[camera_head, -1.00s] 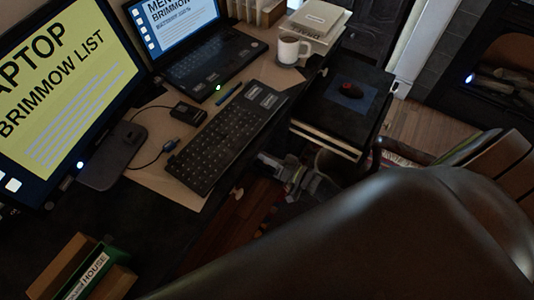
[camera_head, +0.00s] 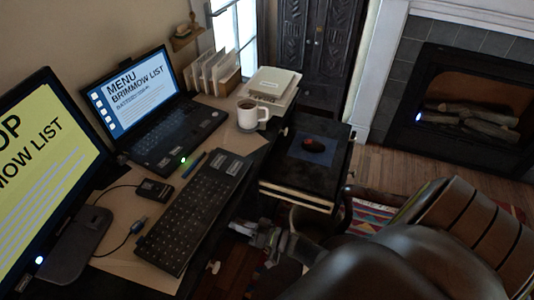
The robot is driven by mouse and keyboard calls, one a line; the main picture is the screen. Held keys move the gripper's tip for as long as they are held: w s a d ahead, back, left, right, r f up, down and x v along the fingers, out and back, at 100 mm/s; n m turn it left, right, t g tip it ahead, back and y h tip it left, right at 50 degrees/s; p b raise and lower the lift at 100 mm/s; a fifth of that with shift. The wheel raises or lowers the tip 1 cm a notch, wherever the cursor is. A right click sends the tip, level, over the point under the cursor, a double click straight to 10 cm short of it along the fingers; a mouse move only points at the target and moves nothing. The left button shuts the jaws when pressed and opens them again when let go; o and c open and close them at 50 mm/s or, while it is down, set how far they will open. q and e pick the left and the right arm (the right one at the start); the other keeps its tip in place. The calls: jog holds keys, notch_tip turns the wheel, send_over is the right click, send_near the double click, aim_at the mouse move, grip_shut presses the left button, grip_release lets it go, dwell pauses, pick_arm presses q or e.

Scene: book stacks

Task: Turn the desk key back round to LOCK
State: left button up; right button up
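My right gripper (camera_head: 240,228) is below the desk's front edge, just right of the keyboard, pointing left toward the desk. It is dark and small, so I cannot tell whether its fingers are open or shut. A small pale knob or key (camera_head: 213,267) sticks out at the desk's front edge, lower left of the gripper and apart from it. Another small pale fitting (camera_head: 284,131) shows farther along, near the mug. I cannot tell which of these is the desk key, and no LOCK marking is readable. My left gripper is not in view.
A brown leather chair (camera_head: 470,225) fills the lower right. The desk holds a keyboard (camera_head: 195,212), a laptop (camera_head: 170,125), a large monitor (camera_head: 40,180) and a white mug (camera_head: 250,115). Open floor lies before the fireplace (camera_head: 470,110).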

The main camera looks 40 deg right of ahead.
jog(key=b+v, duration=0.1)
jog(key=v, duration=1.6)
jog(key=shift+d, duration=0.2)
jog(key=shift+s, duration=0.15)
